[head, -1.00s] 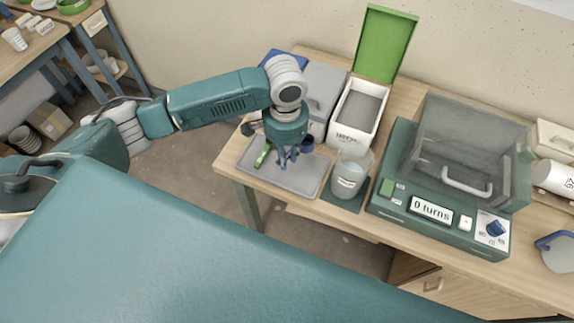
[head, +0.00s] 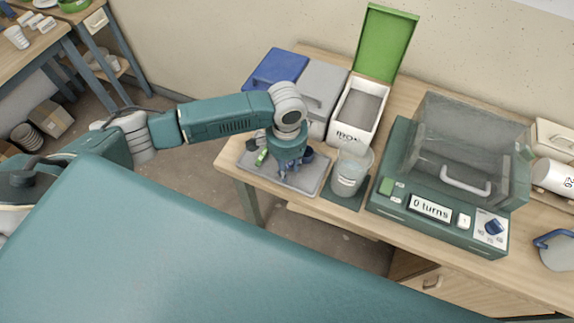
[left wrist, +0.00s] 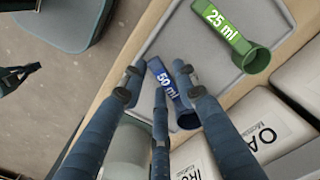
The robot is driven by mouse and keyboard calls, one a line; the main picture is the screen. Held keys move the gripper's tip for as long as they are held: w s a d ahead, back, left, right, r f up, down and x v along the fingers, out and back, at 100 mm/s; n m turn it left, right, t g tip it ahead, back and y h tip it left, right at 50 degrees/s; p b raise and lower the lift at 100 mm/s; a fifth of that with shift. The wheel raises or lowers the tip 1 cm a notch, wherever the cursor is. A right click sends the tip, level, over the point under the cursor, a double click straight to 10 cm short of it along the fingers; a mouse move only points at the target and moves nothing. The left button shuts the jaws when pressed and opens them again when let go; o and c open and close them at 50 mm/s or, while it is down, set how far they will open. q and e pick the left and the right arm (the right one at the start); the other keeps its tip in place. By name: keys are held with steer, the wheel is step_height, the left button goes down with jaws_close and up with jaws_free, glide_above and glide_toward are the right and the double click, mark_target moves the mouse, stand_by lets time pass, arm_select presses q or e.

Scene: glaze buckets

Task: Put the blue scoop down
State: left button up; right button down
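The blue scoop (left wrist: 168,85), marked 50 ml, lies at the grey tray (head: 315,185). The tray also shows in the left wrist view (left wrist: 185,30). My left gripper (head: 287,172) is low over the tray. In the left wrist view its fingers (left wrist: 160,78) stand apart around the scoop's handle, with small gaps beside it. One finger partly hides the scoop's cup. In the head view the cup (head: 308,156) shows just right of the fingers. A dark shape at the left edge of the left wrist view looks like my right gripper (left wrist: 20,75); its state is unclear.
A green scoop (left wrist: 235,38) marked 25 ml lies on the tray. A clear bucket (head: 350,172) stands right of the tray. Behind are a blue-lidded box (head: 275,68), a grey-lidded box (head: 322,85) and an open green-lidded box (head: 387,45). A machine (head: 445,165) reads 0 turns.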

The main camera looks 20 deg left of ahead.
arm_select(q)
steer(key=shift+r, duration=0.1)
step_height(320, 180, up, 12)
steer(key=b, duration=0.2)
stand_by(0.5)
steer(key=shift+s, duration=0.1)
